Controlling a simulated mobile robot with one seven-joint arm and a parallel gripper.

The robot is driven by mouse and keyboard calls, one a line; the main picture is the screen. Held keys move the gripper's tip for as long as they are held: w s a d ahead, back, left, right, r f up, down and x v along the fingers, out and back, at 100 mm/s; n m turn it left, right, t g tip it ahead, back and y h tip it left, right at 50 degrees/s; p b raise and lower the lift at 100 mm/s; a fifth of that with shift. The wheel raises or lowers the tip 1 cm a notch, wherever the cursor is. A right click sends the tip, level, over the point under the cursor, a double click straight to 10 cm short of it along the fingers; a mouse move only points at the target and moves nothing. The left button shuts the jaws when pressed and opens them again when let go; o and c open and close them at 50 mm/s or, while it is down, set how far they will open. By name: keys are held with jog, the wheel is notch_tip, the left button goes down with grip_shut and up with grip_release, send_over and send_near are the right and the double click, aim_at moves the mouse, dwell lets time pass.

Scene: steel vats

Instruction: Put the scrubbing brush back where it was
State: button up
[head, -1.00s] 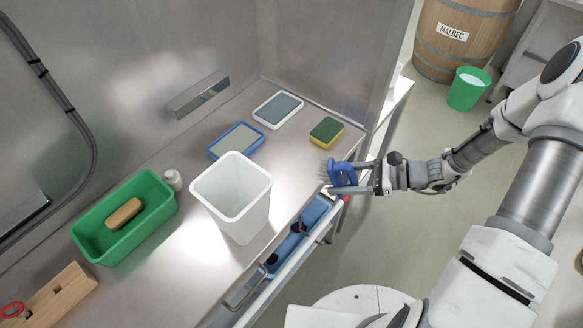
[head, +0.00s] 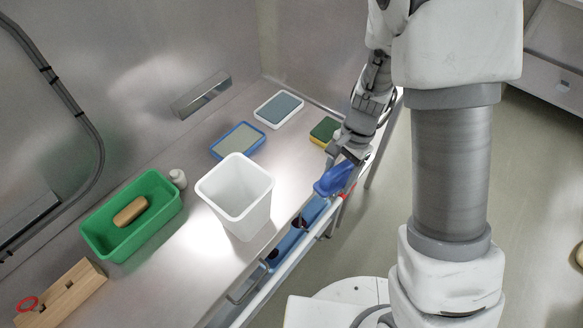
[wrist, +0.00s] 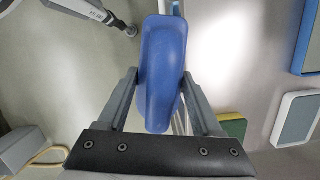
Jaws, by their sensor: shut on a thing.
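My gripper (head: 340,163) is shut on the blue scrubbing brush (head: 331,180), holding it over the right front edge of the steel worktop, just in front of the sponge. In the wrist view the brush's smooth blue back (wrist: 162,65) lies between the two fingers; its bristles are hidden. A white tray with a grey-blue pad (head: 279,109) and a blue tray with a grey-beige pad (head: 238,141) lie on the worktop behind. Below the front edge is a long blue tray (head: 290,243) with dark objects in it.
A green and yellow sponge (head: 324,132) is close to my gripper. A tall white bin (head: 235,198) stands mid-worktop. Further left are a small white bottle (head: 178,179), a green tub (head: 103,240) holding a brown oblong (head: 131,211), and a wooden block (head: 65,295) with a red ring (head: 27,304).

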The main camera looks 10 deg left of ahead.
jog(key=r, duration=0.1)
jog(key=w+a+r+n+t+h, duration=0.1)
jog(key=r, duration=0.1)
jog(key=w+r+n, duration=0.1)
jog(key=shift+a+r+h+p, duration=0.3)
jog(key=shift+p, duration=0.05)
jog(key=w+a+f, duration=0.1)
jog(key=a+f, duration=0.1)
jog(key=a, duration=0.1)
jog(key=w+a+f, duration=0.2)
jog(key=a, duration=0.2)
jog(key=w+a+f, duration=0.1)
jog(key=a+f, duration=0.1)
jog(key=a, duration=0.2)
jog(key=shift+w+f+p, duration=0.3)
jog(key=shift+p, duration=0.05)
jog(key=shift+t, duration=0.3)
jog(key=shift+f, duration=2)
jog(key=shift+f, duration=0.15)
jog(key=o, duration=1.2)
jog(key=shift+r, duration=0.2)
